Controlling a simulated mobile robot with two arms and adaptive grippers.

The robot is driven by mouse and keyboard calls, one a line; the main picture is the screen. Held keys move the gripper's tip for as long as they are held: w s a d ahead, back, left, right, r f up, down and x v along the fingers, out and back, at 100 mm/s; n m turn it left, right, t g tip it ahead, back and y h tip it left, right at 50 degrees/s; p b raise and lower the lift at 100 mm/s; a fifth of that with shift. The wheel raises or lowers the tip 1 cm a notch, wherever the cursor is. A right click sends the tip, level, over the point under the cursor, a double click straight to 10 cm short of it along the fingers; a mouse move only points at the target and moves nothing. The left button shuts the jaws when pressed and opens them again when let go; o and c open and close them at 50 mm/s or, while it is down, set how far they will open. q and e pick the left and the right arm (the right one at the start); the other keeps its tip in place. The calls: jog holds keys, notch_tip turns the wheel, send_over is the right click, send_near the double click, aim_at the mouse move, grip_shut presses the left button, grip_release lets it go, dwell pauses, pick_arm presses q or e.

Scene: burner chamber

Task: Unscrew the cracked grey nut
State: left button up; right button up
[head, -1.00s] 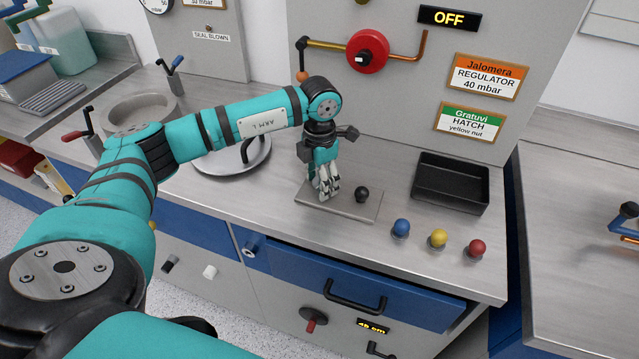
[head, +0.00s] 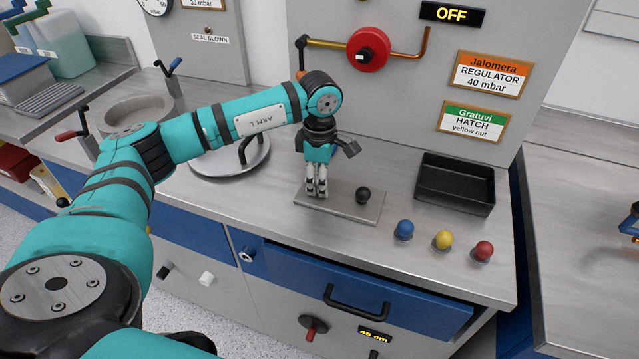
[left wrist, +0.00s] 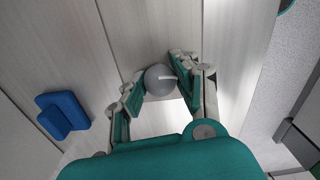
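The grey nut (left wrist: 160,80) is a round knob with a pale line across its top. In the left wrist view it sits between my left gripper's fingers (left wrist: 160,88), which appear to press on it from both sides. In the head view my left gripper (head: 316,193) points down at the left part of a small metal plate (head: 340,212) on the bench. The fingers hide the nut there. A black knob (head: 363,195) stands on the same plate, to the right of the fingers. My right gripper is not in view.
A black tray (head: 455,190) stands on the bench at right. Blue (head: 403,230), yellow (head: 442,240) and red (head: 482,250) knobs line the front edge. A round lid with a handle (head: 232,158) lies behind my left arm. A panel with a red valve (head: 368,49) rises behind.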

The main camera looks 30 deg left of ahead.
pick_arm(q)
grip_shut()
jog(key=shift+f, duration=0.1)
jog(key=n, duration=0.5)
jog(key=shift+n+p, duration=0.3)
jog(key=shift+p, duration=0.05)
jog(key=n, duration=0.6)
jog(key=shift+p, duration=0.4)
jog(key=n+p, duration=0.1)
jog(key=n, duration=0.4)
jog(key=shift+r, duration=0.2)
jog(key=n+p, duration=0.1)
jog(key=n, duration=0.4)
jog(key=shift+p, duration=0.35)
jog(key=shift+f+n, duration=0.1)
jog(key=shift+n, duration=0.7)
